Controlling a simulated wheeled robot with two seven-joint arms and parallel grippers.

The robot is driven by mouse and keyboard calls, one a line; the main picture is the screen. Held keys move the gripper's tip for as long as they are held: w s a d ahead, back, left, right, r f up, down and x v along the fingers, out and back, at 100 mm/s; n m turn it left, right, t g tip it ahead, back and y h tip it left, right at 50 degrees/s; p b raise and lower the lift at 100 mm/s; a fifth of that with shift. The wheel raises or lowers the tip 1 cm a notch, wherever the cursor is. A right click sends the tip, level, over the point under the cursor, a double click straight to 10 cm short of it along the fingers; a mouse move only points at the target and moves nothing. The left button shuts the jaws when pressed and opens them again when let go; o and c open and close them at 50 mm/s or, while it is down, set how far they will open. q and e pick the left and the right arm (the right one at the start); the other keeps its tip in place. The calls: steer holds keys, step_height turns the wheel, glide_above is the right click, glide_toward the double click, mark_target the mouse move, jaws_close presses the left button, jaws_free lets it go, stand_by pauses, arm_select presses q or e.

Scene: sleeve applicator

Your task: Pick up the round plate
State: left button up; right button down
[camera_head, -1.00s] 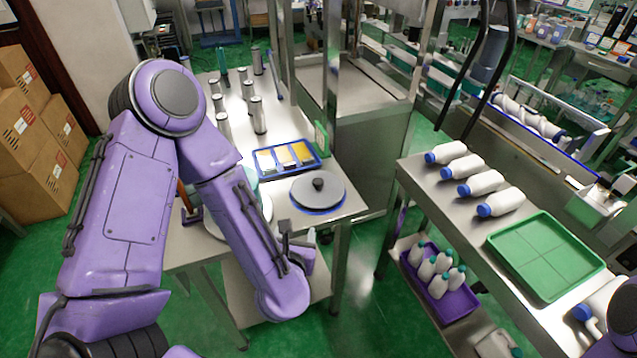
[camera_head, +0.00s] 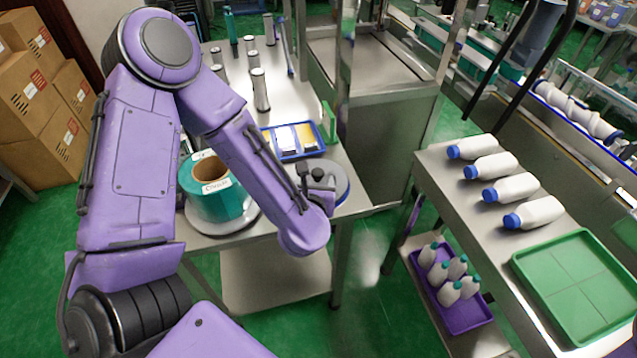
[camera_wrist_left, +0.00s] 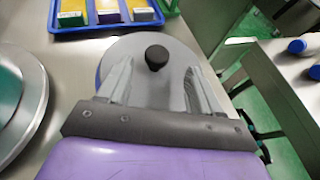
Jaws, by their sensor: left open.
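The round plate (camera_wrist_left: 147,52) is a grey disc with a black knob (camera_wrist_left: 157,57) at its centre. It lies near the corner of the metal table, with a blue edge showing at its left. In the head view the plate (camera_head: 338,180) is partly hidden by my left arm. My left gripper (camera_wrist_left: 157,80) is open in the wrist view. Its two fingers reach over the near part of the plate, one on each side of the knob, and hold nothing. Whether they touch the plate I cannot tell. My right gripper is not in view.
A teal roll (camera_head: 211,187) stands on a round base left of my forearm. Metal cylinders (camera_head: 260,90) stand farther back. The right table holds white bottles (camera_head: 503,188) and a green tray (camera_head: 578,285).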

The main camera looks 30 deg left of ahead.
mark_target(317, 175)
arm_select(q)
steer(key=x, duration=0.2)
steer(key=p+x, duration=0.1)
steer(key=x, duration=0.1)
steer(key=shift+a+r, duration=0.2)
steer(key=shift+a, duration=0.05)
steer(key=shift+w+a+f, duration=0.1)
steer(key=shift+w+f, duration=0.05)
steer(key=shift+f, duration=0.05)
jaws_close()
